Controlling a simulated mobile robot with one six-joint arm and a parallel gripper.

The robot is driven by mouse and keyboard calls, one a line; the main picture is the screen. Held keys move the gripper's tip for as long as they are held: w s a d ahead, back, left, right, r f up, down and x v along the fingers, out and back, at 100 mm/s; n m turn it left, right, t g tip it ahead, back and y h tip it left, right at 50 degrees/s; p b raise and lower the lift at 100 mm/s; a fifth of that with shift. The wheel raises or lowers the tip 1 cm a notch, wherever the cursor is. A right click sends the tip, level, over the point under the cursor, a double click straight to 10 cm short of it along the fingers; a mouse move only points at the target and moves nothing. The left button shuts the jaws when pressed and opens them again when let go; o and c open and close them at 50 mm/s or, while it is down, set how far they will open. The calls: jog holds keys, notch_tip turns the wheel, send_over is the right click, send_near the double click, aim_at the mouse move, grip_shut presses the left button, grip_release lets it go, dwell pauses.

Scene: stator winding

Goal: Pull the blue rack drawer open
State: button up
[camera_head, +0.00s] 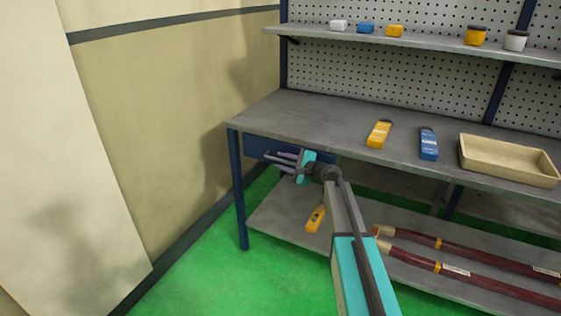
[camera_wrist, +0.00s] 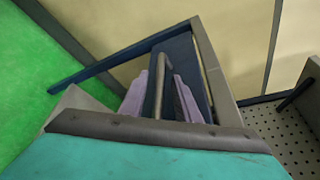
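The blue drawer (camera_head: 258,146) sits under the left end of the workbench top, and its front looks flush with the bench. In the wrist view the dark blue drawer front (camera_wrist: 184,52) fills the middle, with a grey bar handle (camera_wrist: 161,78) standing out from it. My gripper (camera_head: 283,159) is at the drawer front. In the wrist view its two pale purple fingers (camera_wrist: 160,92) lie on either side of the handle, with small gaps visible. The fingers are open. Whether the tips reach fully past the bar is hard to tell.
The workbench top (camera_head: 310,112) carries a yellow tool case (camera_head: 379,134), a blue one (camera_head: 428,144) and a beige tray (camera_head: 508,160). A blue leg (camera_head: 238,190) stands left of the drawer. The lower shelf (camera_head: 285,220) is below. Green floor in front is clear.

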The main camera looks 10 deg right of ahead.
jog(key=shift+x, duration=0.8)
grip_shut()
jog(key=shift+s, duration=0.15)
